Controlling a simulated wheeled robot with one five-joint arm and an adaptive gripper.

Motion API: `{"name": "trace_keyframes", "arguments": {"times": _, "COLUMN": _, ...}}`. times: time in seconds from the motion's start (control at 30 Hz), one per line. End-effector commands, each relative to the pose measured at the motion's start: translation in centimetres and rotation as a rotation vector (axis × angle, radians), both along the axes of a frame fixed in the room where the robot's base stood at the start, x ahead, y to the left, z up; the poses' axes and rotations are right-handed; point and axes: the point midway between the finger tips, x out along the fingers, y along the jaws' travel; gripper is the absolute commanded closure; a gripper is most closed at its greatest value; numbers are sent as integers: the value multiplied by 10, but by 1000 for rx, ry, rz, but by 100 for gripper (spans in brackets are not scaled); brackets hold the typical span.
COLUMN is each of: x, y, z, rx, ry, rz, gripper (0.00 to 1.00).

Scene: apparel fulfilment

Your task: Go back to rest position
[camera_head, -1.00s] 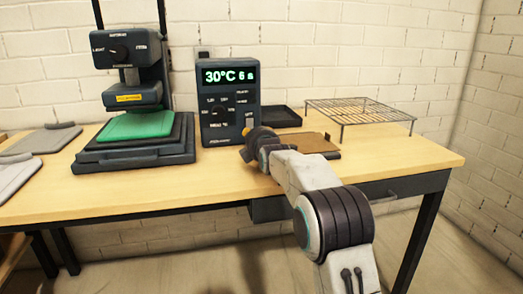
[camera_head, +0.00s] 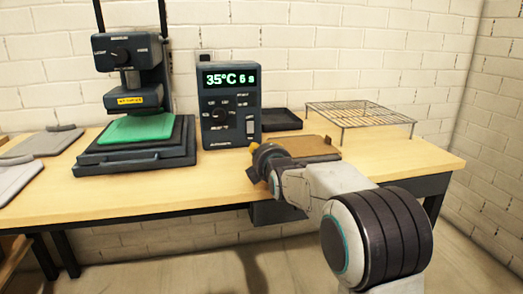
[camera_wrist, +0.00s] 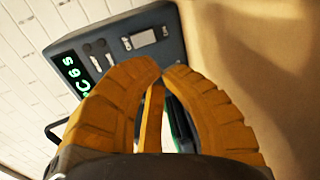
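My gripper has yellow ribbed fingers. In the wrist view its fingertips (camera_wrist: 165,69) come together with almost no gap, and nothing is seen held between them. In the head view my gripper (camera_head: 254,148) is small and partly hidden by my wrist, just in front of the control box (camera_head: 231,105). The box display reads 35°C and 6 s. The box also fills the upper middle of the wrist view (camera_wrist: 125,45), with its display on the left, turned sideways.
A heat press (camera_head: 134,160) with a green pad (camera_head: 140,128) stands left of the box on the wooden table (camera_head: 400,172). Grey boards (camera_head: 42,144) lie at the left. A brown board (camera_head: 307,146), a black tray (camera_head: 281,120) and a wire rack (camera_head: 360,113) are at the right.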

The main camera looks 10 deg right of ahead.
Motion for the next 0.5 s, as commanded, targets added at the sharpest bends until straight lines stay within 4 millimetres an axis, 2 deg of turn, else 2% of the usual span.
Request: {"name": "trace_keyframes", "arguments": {"times": 0.5, "x": -4, "y": 0, "z": 4, "rx": 9, "ry": 7, "rz": -1, "gripper": 100}}
